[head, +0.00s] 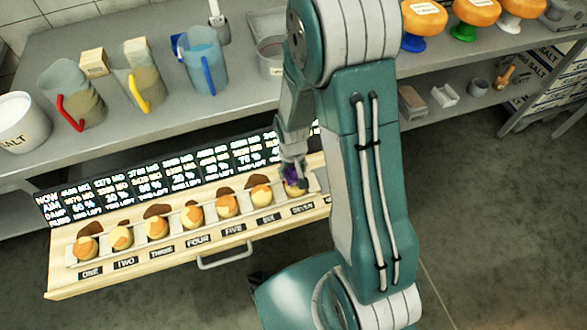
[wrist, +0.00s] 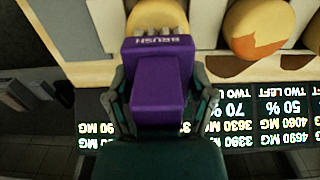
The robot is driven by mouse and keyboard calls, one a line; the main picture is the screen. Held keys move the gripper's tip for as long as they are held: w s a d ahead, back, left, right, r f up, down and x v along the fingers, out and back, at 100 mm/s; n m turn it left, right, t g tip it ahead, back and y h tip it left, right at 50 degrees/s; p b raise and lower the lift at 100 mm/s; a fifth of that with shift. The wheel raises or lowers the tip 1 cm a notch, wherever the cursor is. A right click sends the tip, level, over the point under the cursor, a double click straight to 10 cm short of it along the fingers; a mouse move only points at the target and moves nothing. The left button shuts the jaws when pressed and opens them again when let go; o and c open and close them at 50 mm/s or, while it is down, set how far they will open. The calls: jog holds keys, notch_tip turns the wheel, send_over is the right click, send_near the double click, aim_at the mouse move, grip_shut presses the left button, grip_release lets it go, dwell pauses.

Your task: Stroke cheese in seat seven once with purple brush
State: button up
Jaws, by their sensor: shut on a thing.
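My gripper (wrist: 160,90) is shut on the purple brush (wrist: 157,85), which carries the word BRUSH in the wrist view. The brush's bristle end meets or hangs just over a yellow cheese wheel (wrist: 158,14); whether it touches I cannot tell. In the head view, the purple brush (head: 291,173) is at the cheese (head: 295,187) above the label SEVEN (head: 302,207), at the right end of the row. My gripper and arm partly cover that cheese. The neighbouring cheese (head: 260,196) in seat six is yellow with orange and brown patches.
Several more patchy cheeses sit along the wooden drawer (head: 150,262), with seats labelled from ONE. A dark display board (head: 150,180) with figures stands behind them. Jugs with red, yellow and blue handles, including the blue one (head: 203,62), stand on the shelf. Orange wheels (head: 425,20) stand at upper right.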

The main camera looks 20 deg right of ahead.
jog(key=shift+a, duration=0.15)
jog(key=shift+s+d, duration=0.3)
jog(key=shift+s, duration=0.15)
jog(key=shift+s+a, duration=0.15)
jog(key=shift+s, duration=0.35)
jog(key=shift+s, duration=0.45)
jog(key=shift+s, duration=0.1)
jog(key=shift+s, duration=0.25)
jog(key=shift+s, duration=0.15)
